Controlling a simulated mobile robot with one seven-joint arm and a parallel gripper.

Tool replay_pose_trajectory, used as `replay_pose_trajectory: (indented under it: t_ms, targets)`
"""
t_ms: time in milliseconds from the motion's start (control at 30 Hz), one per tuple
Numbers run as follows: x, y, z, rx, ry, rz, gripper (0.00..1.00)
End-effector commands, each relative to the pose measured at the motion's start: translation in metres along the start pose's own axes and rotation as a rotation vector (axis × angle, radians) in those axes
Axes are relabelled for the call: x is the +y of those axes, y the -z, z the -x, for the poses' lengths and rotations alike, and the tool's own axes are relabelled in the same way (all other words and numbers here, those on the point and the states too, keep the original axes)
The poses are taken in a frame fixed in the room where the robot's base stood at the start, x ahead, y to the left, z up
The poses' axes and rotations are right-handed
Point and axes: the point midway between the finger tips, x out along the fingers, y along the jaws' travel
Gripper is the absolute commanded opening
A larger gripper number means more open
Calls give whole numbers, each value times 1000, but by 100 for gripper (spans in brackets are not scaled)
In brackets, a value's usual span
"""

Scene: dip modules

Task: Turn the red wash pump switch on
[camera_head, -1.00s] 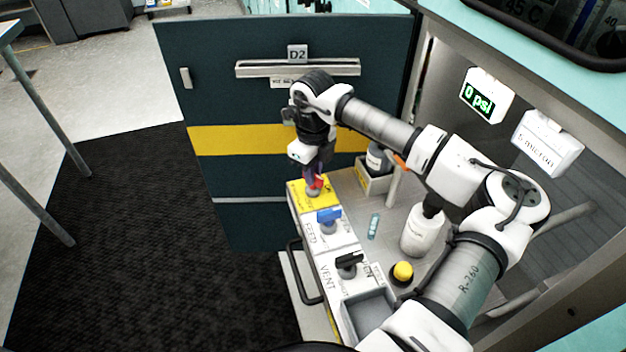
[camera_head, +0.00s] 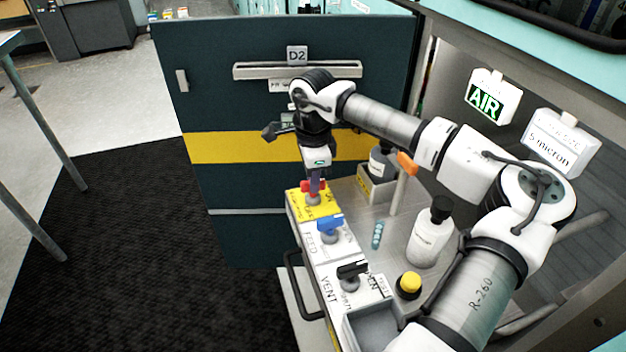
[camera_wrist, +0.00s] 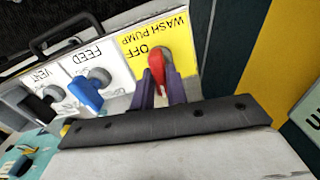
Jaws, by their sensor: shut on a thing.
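The red wash pump switch (camera_head: 308,187) sits on a yellow panel (camera_head: 296,201) at the far end of the switch row. In the wrist view its red handle (camera_wrist: 157,64) lies between the two purple fingers of my gripper (camera_wrist: 160,88), beside the printed word OFF. My gripper (camera_head: 315,184) comes down from above and is shut on this handle. The fingers hide part of the handle and the label's far side, so I cannot tell for sure whether the switch is on.
A blue feed switch (camera_head: 330,223) and a black vent switch (camera_head: 352,269) stand nearer in the row. A yellow button (camera_head: 410,282), a white bottle (camera_head: 430,238) and a small box (camera_head: 375,188) are to the right. The dark D2 door (camera_head: 225,110) stands behind.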

Motion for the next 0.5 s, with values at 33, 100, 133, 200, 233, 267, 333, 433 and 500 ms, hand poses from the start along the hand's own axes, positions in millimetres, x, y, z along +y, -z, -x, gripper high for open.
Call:
replay_pose_trajectory:
  t_ms: [33, 100, 133, 200, 233, 267, 333, 433, 500]
  targets:
    - [0, 0, 0, -1, 2, 22, 0]
    - [0, 0, 0, -1, 2, 49, 0]
    - [0, 0, 0, -1, 2, 59, 0]
    - [0, 0, 0, -1, 2, 78, 0]
    - [0, 0, 0, -1, 2, 85, 0]
    - [0, 0, 0, -1, 2, 90, 0]
    - [0, 0, 1, -1, 2, 100, 0]
    - [0, 0, 1, -1, 2, 109, 0]
    - [0, 0, 1, -1, 2, 111, 0]
